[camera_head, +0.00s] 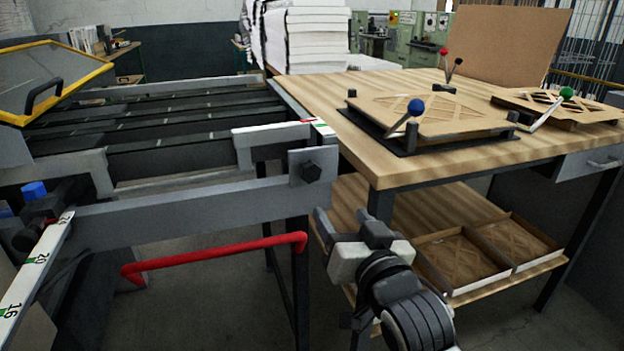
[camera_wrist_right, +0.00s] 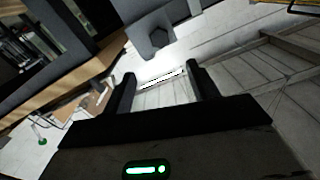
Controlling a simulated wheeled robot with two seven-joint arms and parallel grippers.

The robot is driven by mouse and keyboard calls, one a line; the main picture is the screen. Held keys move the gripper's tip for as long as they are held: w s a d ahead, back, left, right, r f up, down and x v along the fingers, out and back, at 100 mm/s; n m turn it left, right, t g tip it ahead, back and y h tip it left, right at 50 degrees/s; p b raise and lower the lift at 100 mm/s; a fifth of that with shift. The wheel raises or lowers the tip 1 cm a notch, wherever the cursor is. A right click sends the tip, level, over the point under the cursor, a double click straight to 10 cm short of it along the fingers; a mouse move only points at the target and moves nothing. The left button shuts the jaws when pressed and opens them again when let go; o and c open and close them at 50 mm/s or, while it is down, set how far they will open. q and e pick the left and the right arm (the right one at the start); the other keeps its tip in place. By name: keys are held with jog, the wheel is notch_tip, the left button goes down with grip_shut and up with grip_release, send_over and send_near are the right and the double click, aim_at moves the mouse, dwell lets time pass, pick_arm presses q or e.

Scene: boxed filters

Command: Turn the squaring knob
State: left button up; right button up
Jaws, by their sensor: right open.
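The squaring knob, a dark hexagonal knob (camera_head: 311,171), sits on a grey plate at the near right end of the machine's grey beam (camera_head: 200,212). In the right wrist view the knob (camera_wrist_right: 158,37) shows ahead of the fingertips, apart from them. My right gripper (camera_head: 338,228) is below and slightly right of the knob in the head view. In the wrist view its two black fingers (camera_wrist_right: 161,84) stand apart with nothing between them. My left gripper is not in view.
A red bar handle (camera_head: 215,258) juts out below the beam. A wooden table (camera_head: 345,88) to the right carries a fixture with a blue-ball lever (camera_head: 415,107) and a green-ball lever (camera_head: 566,93). Its lower shelf holds shallow boxes (camera_head: 460,262). A numbered scale (camera_head: 35,262) is at left.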

aim_at(312, 173)
jog(key=x, duration=1.5)
jog(key=shift+w+a, duration=0.1)
jog(key=shift+w, duration=0.3)
jog(key=c, duration=1)
